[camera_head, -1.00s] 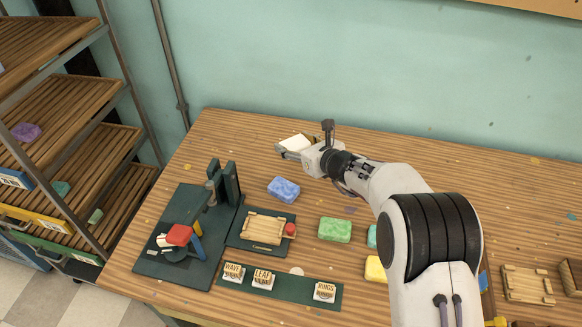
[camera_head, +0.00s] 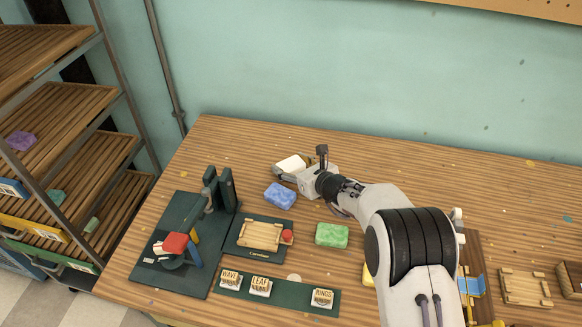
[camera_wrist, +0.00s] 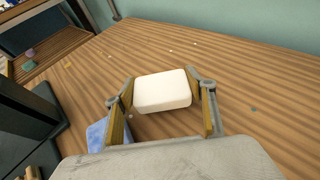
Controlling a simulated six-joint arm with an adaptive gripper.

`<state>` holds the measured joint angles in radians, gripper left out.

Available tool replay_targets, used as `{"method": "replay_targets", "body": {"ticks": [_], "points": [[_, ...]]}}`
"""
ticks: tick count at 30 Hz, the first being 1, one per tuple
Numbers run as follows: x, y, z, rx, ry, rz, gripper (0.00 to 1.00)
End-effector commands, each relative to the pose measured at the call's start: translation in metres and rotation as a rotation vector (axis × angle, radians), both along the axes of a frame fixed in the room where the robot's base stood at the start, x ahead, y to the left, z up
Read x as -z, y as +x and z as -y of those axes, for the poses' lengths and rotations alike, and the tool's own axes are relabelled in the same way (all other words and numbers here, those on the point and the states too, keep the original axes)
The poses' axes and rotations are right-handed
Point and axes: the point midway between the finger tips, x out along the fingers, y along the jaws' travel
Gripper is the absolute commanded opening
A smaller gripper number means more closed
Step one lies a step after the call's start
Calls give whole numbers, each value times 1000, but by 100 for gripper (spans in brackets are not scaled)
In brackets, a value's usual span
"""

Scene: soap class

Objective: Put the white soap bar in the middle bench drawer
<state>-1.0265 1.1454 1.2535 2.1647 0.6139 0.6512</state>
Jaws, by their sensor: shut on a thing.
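The white soap bar (camera_wrist: 162,91) is between the two fingers of my gripper (camera_wrist: 162,100) in the wrist view. My gripper is shut on it. In the head view the white bar (camera_head: 291,163) shows at the tip of my gripper (camera_head: 283,169), over the back part of the bench, just behind the blue soap bar (camera_head: 280,196). How high it is above the wood is hard to tell. No bench drawer shows in either view; the front of the bench is out of the picture.
A green bar (camera_head: 332,235) lies on the bench, with a yellow one partly behind my arm. A dark green press (camera_head: 180,245), a wooden tray (camera_head: 261,236) and a stamp strip (camera_head: 285,300) fill the front left. A slatted rack (camera_head: 70,150) stands left. The back right is bare.

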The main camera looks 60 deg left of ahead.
Motion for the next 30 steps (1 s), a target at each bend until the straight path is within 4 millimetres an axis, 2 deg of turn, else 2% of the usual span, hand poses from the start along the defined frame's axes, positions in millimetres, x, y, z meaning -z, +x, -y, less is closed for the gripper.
{"method": "replay_targets", "body": {"ticks": [4,19,20,21,30], "points": [[11,0,0,0,0,-1,32],[15,0,0,0,1,0,32],[15,0,0,0,1,0,57],[15,0,0,0,1,0,62],[15,0,0,0,1,0,62]]}}
